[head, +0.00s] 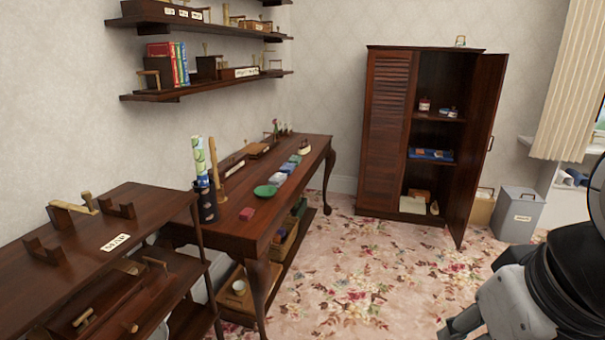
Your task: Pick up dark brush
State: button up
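I cannot pick out the dark brush with certainty. A small dark brown object with a pale part (305,147) sits near the far end of the long table (235,226); it may be a brush, but it is too small to tell. My gripper does not show. Only grey and black parts of my arm show at the lower right, well apart from the table.
Small items, including a green dish (265,191) and a red block (247,214), lie on the long table. A dark shelf unit (85,235) stands at near left. An open cabinet (387,150) and a grey bin (517,215) stand behind. The flowered carpet (365,275) is clear.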

aim_at(304, 149)
jog(key=i+l+z, duration=0.1)
jog(key=i+z, duration=0.2)
jog(key=i, duration=0.65)
jog(key=i+j+z, duration=0.15)
jog(key=i+z, duration=0.15)
jog(key=i, duration=0.65)
jog(key=i+u, duration=0.25)
jog(key=i, duration=0.2)
jog(key=i+u, duration=0.2)
jog(key=i, duration=0.3)
jog(key=i+l+u, duration=0.25)
jog(key=i, duration=0.2)
jog(key=i+l+u, duration=0.2)
jog(key=i, duration=0.25)
jog(key=i+u, duration=0.3)
jog(key=i+j, duration=0.05)
jog(key=i, duration=0.05)
